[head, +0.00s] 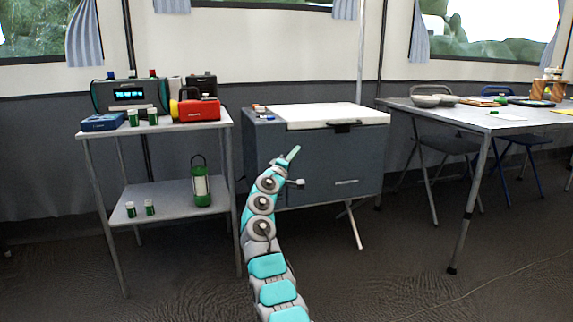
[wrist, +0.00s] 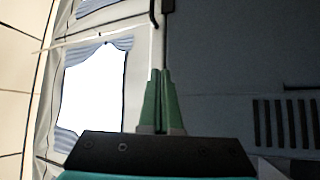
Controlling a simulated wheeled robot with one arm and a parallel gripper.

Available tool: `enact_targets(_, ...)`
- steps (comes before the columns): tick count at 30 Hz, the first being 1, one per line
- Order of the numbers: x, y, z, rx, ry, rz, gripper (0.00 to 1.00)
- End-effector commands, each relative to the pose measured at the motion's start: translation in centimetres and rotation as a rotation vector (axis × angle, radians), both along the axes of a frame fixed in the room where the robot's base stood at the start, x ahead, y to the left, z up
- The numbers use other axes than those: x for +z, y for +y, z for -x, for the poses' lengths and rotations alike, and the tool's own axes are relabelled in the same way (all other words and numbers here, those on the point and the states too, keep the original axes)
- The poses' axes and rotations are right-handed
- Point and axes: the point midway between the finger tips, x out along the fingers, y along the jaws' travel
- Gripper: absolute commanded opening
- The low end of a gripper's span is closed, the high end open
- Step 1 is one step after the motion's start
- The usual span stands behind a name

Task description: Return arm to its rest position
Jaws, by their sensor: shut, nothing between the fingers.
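My arm reaches up from the bottom middle of the head view, in teal and grey segments. My gripper (head: 292,155) is at its end, in front of the grey cooler box (head: 345,165) with the white lid. In the wrist view my gripper (wrist: 162,75) shows two green fingers pressed together with nothing between them. Behind the fingers are a dark grey panel (wrist: 240,60) with vent slots on the right and a bright window (wrist: 92,90) with curtains on the left.
A two-level shelf table (head: 165,190) on the left holds a radio (head: 130,95), a red device (head: 198,109), a green lantern (head: 201,185) and several small green containers. A long table (head: 450,115) with bowls stands right, with folding chairs behind it. Floor at the lower right is mostly clear.

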Motion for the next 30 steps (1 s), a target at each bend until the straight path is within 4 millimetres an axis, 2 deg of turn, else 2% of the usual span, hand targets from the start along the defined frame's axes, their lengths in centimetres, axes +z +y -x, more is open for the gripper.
enact_targets(11, 1.1, -2.3, -1.7, -0.004, 0.105, -0.085, 0.00)
enact_targets(17, 1.5, -4.8, -1.9, -0.021, 0.213, -0.171, 0.00)
enact_targets(23, 1.4, -7.5, -0.6, -0.043, 0.325, -0.267, 0.00)
enact_targets(30, 0.8, -10.9, 3.3, -0.088, 0.460, -0.388, 0.00)
